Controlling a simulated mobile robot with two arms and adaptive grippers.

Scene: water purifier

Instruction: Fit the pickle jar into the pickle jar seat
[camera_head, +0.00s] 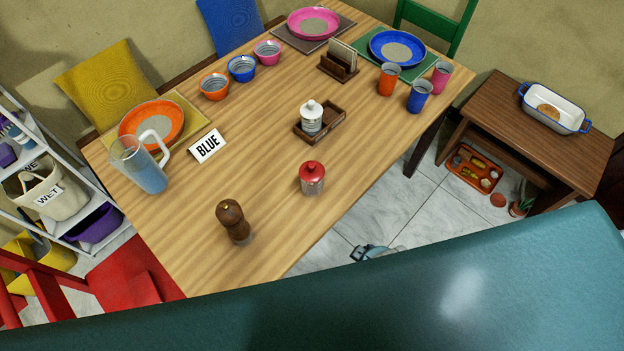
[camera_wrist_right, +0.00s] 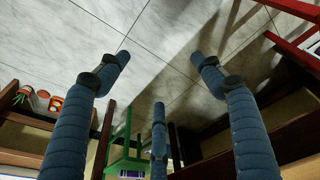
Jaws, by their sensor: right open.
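A small jar with a red lid (camera_head: 312,178) stands upright on the wooden table, likely the pickle jar. A dark wooden tray (camera_head: 335,127) lies further back, with a white lidded jar (camera_head: 311,117) in its left part and an empty right part; the seat is probably in this tray. In the right wrist view my right gripper (camera_wrist_right: 158,75) has its three blue fingers spread and empty, over the tiled floor. In the head view a bit of it seems to show beyond the table's near right edge, apart from the jar. My left gripper is not in view.
A side table (camera_head: 540,130) is at right. The table is clear around the red-lidded jar.

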